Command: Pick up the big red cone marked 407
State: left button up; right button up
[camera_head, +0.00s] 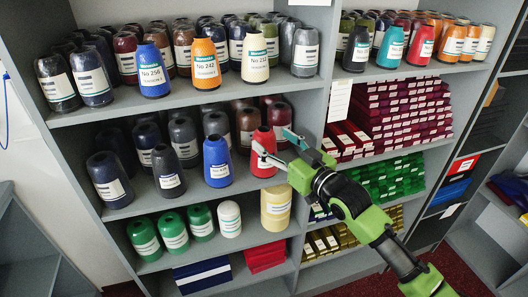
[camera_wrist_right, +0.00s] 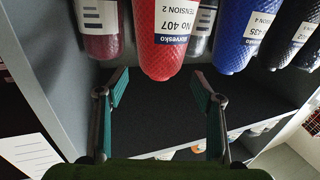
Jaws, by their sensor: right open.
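The big red cone (camera_head: 260,168) stands on the middle shelf at the front right, beside a blue cone (camera_head: 217,160). In the right wrist view the red cone (camera_wrist_right: 165,55) shows the label "No 407, TENSION 2" and appears upside down. My right gripper (camera_head: 273,142) is in front of it and hides part of it in the head view. In the wrist view its two fingers (camera_wrist_right: 159,86) are spread and empty, with the cone just beyond the fingertips, roughly centred between them. My left gripper is out of view.
The shelf divider (camera_head: 309,100) stands close on the right of the red cone. Dark cones (camera_head: 247,122) stand behind it. The upper shelf holds several cones, including orange No 242 (camera_head: 205,68). Green cones (camera_head: 174,232) and a cream cone (camera_head: 275,208) stand below.

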aim_at(270, 139)
jog(key=shift+w+a+r+p, duration=0.1)
jog(key=shift+w+a+p, duration=0.1)
jog(key=shift+w+p, duration=0.1)
jog(key=p+x, duration=0.1)
jog(key=x, duration=0.2)
jog(key=shift+p, duration=0.35)
jog(key=shift+w+a+f, duration=0.3)
jog(key=shift+w+a, duration=0.15)
jog(key=shift+w, duration=0.15)
jog(key=shift+d, duration=0.1)
grip_shut()
